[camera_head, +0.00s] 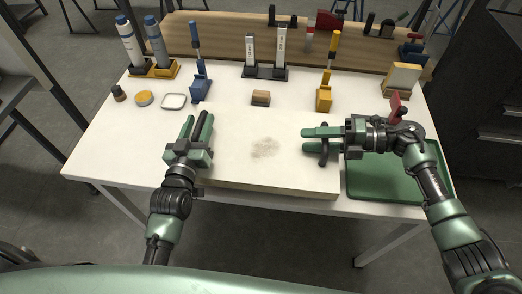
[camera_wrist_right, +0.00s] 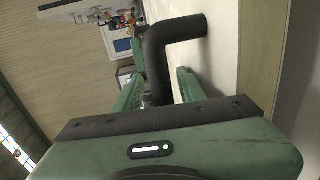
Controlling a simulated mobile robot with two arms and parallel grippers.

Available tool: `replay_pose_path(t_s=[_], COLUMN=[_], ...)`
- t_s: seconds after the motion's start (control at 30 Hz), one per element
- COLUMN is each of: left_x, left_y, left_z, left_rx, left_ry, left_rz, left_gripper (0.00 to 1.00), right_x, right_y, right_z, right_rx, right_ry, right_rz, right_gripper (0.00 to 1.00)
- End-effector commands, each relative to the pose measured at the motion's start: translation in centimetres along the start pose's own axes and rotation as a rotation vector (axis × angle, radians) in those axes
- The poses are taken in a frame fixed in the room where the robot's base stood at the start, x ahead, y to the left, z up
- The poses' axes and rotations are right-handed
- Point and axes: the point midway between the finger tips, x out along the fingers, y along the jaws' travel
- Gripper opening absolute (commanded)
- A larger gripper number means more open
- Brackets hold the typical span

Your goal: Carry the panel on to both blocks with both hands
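The panel (camera_head: 240,165) is a pale board with a worn brownish spot, lying on the white table with a dark handle at each side. My left gripper (camera_head: 198,122) is at the left handle (camera_head: 200,125), its fingers apart on either side of the dark bar. My right gripper (camera_head: 306,141) is at the right handle (camera_head: 324,154). In the right wrist view the black handle (camera_wrist_right: 157,62) stands between the spread fingers, with a gap beside it.
A small wooden block (camera_head: 261,98) lies between the blue and yellow ones. A green tray (camera_head: 385,186) is at the right. Bottles (camera_head: 131,45), a white dish (camera_head: 174,101) and an upright holder (camera_head: 265,72) stand at the back and left.

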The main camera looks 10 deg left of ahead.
Motion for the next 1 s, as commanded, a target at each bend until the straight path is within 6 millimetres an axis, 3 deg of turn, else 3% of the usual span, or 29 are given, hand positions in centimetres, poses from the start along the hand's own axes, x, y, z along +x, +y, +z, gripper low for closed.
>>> replay_pose_path(t_s=[0.37,0.8,1.0], left_x=[-1.1,-9.8,-11.8], left_y=[0.0,0.0,0.0], left_z=[0.1,0.1,0.0], left_rx=[0.002,0.001,0.001], left_ry=[-0.004,-0.004,-0.001], left_rz=[0.000,0.000,0.000], left_gripper=[0.42,0.42,0.42], right_x=[0.0,0.0,-0.1], right_y=[0.1,0.1,0.1], right_z=[0.0,0.0,0.0], right_rx=[0.000,0.000,0.000], right_ry=[-0.001,-0.001,-0.001], right_rz=[0.001,0.001,0.001], right_gripper=[0.40,0.40,0.40])
